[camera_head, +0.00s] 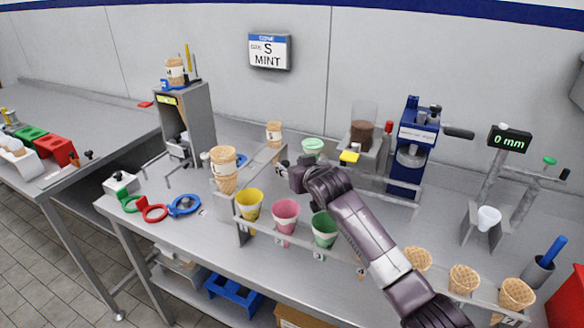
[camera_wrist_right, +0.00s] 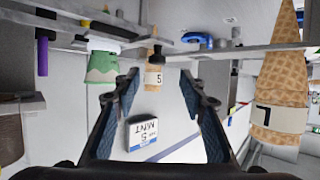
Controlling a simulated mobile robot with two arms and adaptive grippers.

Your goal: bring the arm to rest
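My right arm (camera_head: 365,232) reaches in from the lower right over the counter. Its gripper (camera_head: 287,171) is above the rack of coloured cups, pointing toward the wall. In the right wrist view the two fingers of the gripper (camera_wrist_right: 168,88) are apart, with nothing between them but the wall and sign behind. That view is upside down. A green-and-white cup (camera_wrist_right: 103,65) and a cone labelled 5 (camera_wrist_right: 155,72) show beyond the fingers. My left gripper is not in view.
A yellow cup (camera_head: 249,205), a pink cup (camera_head: 285,216) and a green cup (camera_head: 324,230) stand in the front rack. Stacked cones (camera_head: 224,165) stand left of the gripper. A blue machine (camera_head: 408,150) is at the back. Waffle cones (camera_head: 464,279) line the front right.

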